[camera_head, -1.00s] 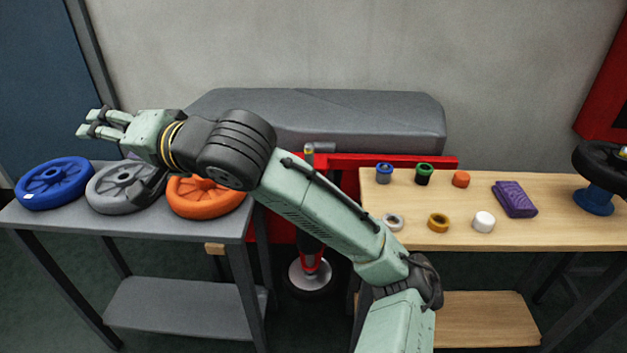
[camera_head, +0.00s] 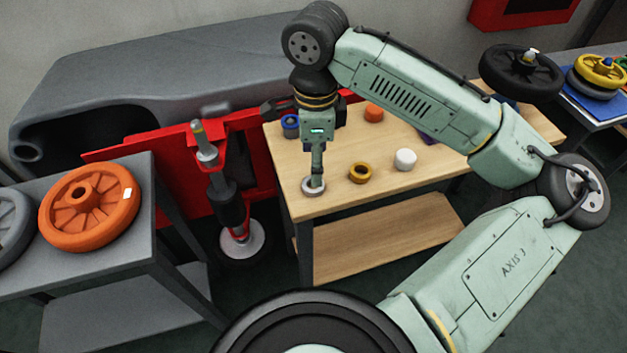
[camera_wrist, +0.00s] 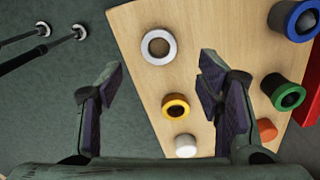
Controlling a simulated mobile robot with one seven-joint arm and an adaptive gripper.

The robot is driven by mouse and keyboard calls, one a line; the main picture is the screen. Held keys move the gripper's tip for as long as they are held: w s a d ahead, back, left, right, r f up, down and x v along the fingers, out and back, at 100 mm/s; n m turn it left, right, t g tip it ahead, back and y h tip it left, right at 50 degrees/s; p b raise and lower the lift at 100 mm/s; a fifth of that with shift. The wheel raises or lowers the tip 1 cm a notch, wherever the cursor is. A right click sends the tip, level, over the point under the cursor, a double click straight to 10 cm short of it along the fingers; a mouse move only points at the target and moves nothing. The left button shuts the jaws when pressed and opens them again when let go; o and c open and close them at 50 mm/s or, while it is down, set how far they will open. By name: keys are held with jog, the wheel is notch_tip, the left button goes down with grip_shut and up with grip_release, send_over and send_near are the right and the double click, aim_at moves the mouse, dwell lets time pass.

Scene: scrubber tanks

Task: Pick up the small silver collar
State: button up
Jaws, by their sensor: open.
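The small silver collar (camera_head: 312,187) is a pale ring lying flat near the front left corner of the wooden table. In the wrist view the collar (camera_wrist: 159,46) shows whole, with bare wood in its hole, beyond and between my fingertips. My gripper (camera_head: 316,182) points down over the collar in the head view and partly covers it. In the wrist view my gripper (camera_wrist: 158,75) is open with nothing between its fingers. I cannot tell the exact height of the fingertips above the collar.
A yellow ring (camera_head: 360,173), a white cap (camera_head: 405,159), an orange cap (camera_head: 374,113) and a blue-ringed collar (camera_head: 290,126) stand on the wooden table (camera_head: 335,205). A green-ringed collar (camera_wrist: 283,90) shows in the wrist view. A red frame (camera_head: 180,165) is left of the table.

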aim_at(313, 188)
jog(key=shift+s+a+f+p, duration=0.1)
jog(key=shift+f+p, duration=0.15)
jog(key=shift+f, duration=1.3)
jog(key=shift+a+f+p, duration=0.1)
jog(key=shift+f+p, duration=0.15)
jog(key=shift+f, duration=1.3)
jog(key=shift+c, duration=0.2)
jog(key=c, duration=1.3)
jog(key=shift+o, duration=0.2)
jog(key=shift+r, duration=0.1)
